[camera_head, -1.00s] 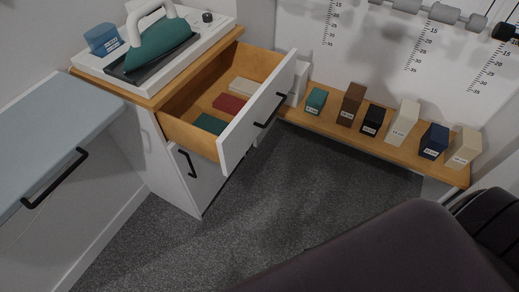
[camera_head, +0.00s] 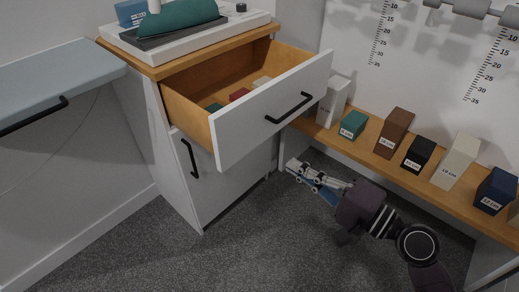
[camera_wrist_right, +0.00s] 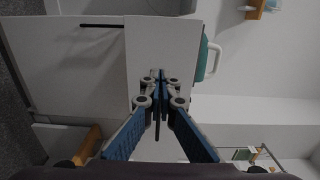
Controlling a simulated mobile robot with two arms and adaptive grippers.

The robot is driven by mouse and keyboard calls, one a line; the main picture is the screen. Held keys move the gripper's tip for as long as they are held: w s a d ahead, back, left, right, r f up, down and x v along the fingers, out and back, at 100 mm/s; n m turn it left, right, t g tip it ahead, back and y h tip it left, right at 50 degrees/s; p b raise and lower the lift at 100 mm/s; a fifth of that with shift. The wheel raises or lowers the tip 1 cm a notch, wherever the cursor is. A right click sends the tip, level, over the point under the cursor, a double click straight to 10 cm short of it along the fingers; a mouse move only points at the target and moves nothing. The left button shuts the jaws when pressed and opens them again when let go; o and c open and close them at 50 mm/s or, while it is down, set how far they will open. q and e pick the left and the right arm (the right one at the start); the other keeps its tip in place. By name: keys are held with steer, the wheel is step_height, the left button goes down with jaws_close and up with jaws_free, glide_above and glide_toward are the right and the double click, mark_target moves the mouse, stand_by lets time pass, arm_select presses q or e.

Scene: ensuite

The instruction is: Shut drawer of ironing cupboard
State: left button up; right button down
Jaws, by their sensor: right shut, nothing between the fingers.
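The ironing cupboard (camera_head: 158,150) stands at the left, with its top drawer pulled well out. The drawer's white front (camera_head: 240,125) carries a black bar handle (camera_head: 289,108). Inside the drawer a red block (camera_head: 240,94) and parts of other blocks show. My right gripper (camera_head: 293,166) is shut and empty, below and to the right of the drawer front, apart from it in the head view. In the right wrist view the closed fingers (camera_wrist_right: 158,76) overlap the white drawer front (camera_wrist_right: 163,40); contact cannot be told. My left gripper is not in view.
A low wooden shelf (camera_head: 365,155) with several labelled blocks runs along the right. A blue-grey board (camera_head: 50,82) is at the left. Grey carpet in front is clear.

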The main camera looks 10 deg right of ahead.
mark_target(242, 134)
steer(key=x, duration=1.2)
steer(key=shift+w+a+r+p, duration=0.15)
steer(key=shift+a+p, duration=0.15)
steer(key=shift+p, duration=0.05)
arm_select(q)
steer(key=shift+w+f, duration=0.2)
arm_select(e)
steer(key=shift+w+a, duration=0.45)
steer(key=shift+w, duration=0.15)
